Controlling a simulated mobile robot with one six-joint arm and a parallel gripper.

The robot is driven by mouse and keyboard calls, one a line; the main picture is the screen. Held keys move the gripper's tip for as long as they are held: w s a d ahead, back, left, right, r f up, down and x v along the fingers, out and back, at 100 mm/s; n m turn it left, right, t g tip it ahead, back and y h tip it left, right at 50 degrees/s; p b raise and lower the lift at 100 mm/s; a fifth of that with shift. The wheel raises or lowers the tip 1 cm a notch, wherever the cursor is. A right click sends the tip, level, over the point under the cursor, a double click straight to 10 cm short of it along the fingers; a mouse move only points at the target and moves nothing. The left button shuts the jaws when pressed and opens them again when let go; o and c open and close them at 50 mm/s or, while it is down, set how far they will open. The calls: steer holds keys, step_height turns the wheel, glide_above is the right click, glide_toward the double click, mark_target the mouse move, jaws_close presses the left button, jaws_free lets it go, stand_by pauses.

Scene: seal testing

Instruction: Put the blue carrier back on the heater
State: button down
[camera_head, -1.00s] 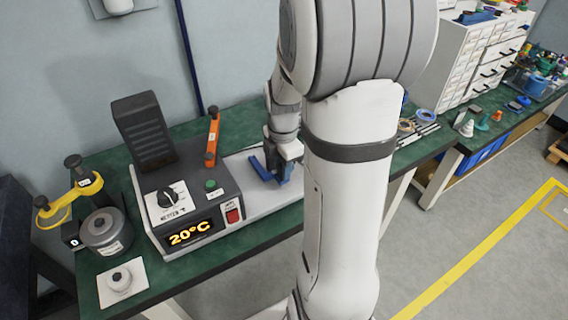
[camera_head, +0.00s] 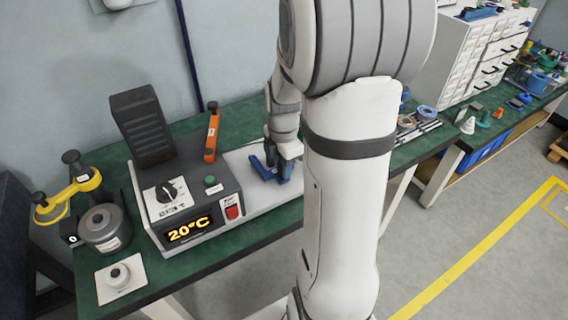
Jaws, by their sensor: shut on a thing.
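The blue carrier (camera_head: 264,170) is a small blue piece at the light base plate to the right of the heater's control box. My gripper (camera_head: 277,160) is shut on it; the arm hides part of the carrier and the fingers. The heater (camera_head: 187,232) is a grey and white box with a dial, a red switch, a green button and a display reading 20°C. Its black ribbed lid (camera_head: 142,125) stands raised and an orange lever (camera_head: 211,132) stands upright. I cannot tell whether the carrier touches the plate (camera_head: 243,158).
Left of the heater are a yellow arm fixture (camera_head: 75,188), a grey round pot (camera_head: 105,229) and a white square with a knob (camera_head: 121,278). Tools and rings (camera_head: 425,112) lie right of my arm. A white drawer cabinet (camera_head: 470,60) stands at the back right.

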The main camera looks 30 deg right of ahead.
steer(key=shift+f, duration=0.2)
steer(key=c, duration=1.1)
jaws_free()
step_height(320, 180, up, 11)
steer(key=p, duration=0.8)
steer(key=s+a+r+m+t, duration=0.1)
steer(key=s+a+r+m, duration=0.2)
steer(key=m, duration=0.3)
steer(key=s+a+r+m+t, duration=0.1)
steer(key=s+a+r+m, duration=0.1)
steer(key=s+a+m, duration=0.3)
steer(key=s+a+r+m+t, duration=0.1)
steer(key=s+a+r+m, duration=0.2)
steer(key=m, duration=0.4)
steer(key=shift+s+a+r, duration=0.35)
steer(key=shift+s+a, duration=0.1)
steer(key=shift+s, duration=0.25)
